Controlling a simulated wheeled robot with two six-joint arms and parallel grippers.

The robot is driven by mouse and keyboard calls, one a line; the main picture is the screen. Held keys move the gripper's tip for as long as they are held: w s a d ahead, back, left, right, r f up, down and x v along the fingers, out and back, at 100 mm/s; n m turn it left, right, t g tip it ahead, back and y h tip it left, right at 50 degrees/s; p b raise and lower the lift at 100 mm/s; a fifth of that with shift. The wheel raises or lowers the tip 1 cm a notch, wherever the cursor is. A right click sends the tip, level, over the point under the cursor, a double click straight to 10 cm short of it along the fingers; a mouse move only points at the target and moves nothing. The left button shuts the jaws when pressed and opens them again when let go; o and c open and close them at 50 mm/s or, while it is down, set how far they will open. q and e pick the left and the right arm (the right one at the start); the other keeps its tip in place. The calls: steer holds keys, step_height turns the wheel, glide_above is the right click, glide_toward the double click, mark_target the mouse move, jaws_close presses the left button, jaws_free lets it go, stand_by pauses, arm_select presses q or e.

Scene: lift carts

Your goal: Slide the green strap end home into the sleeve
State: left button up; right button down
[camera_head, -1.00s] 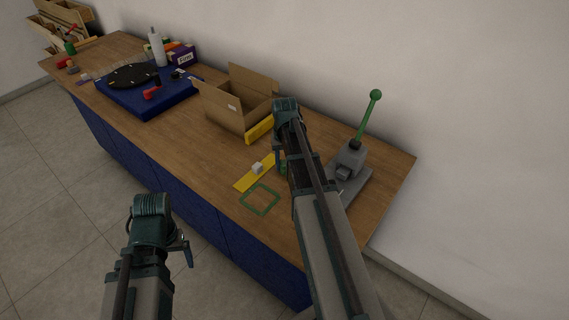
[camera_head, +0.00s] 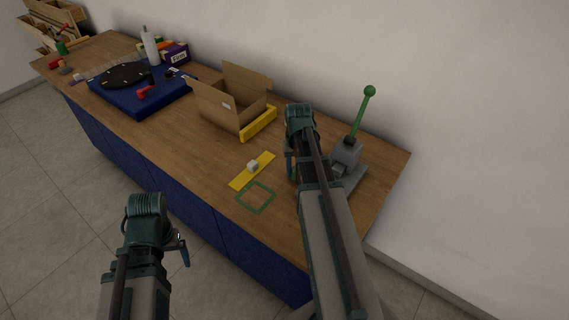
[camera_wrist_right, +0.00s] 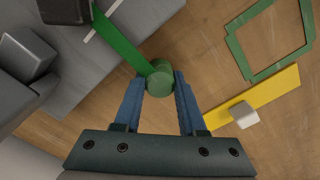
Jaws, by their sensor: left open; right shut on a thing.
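A flat green strap (camera_wrist_right: 119,40) runs across a grey plate in the right wrist view. One end meets a dark block (camera_wrist_right: 64,10) at the top left, and the other meets a green round grip (camera_wrist_right: 160,78). My right gripper (camera_wrist_right: 159,86) is shut on this grip, one blue finger on each side. In the head view my right arm hides the strap, with the gripper (camera_head: 291,168) left of the grey lever device (camera_head: 347,153). I cannot tell which part is the sleeve. My left gripper (camera_head: 183,250) is open and empty, off the bench's front edge.
A yellow strip (camera_head: 243,177) with a white block (camera_head: 252,166) and a green square outline (camera_head: 256,197) lie left of my right gripper. A cardboard box (camera_head: 222,107), yellow bar (camera_head: 259,122) and blue board (camera_head: 125,104) stand farther left. A green-knobbed lever (camera_head: 362,112) rises on the right.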

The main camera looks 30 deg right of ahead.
steer(key=shift+s, duration=0.15)
steer(key=shift+c, duration=2.3)
jaws_free()
steer(key=shift+r, duration=0.1)
step_height(320, 180, up, 14)
steer(key=p, duration=1.3)
steer(key=shift+f+p, duration=0.2)
steer(key=shift+p, duration=0.2)
steer(key=s+a+f+n+b, duration=0.1)
steer(key=s+a+n, duration=0.1)
steer(key=a, duration=0.9)
steer(key=s+a+n+b, duration=0.1)
steer(key=s+a+n, duration=0.2)
steer(key=a, duration=0.7)
steer(key=s+a+f+n+h, duration=0.1)
steer(key=s+a+n, duration=0.2)
steer(key=a, duration=0.8)
steer(key=shift+s+a+f+b, duration=0.35)
steer(key=shift+s+b, duration=0.05)
steer(key=shift+s, duration=0.65)
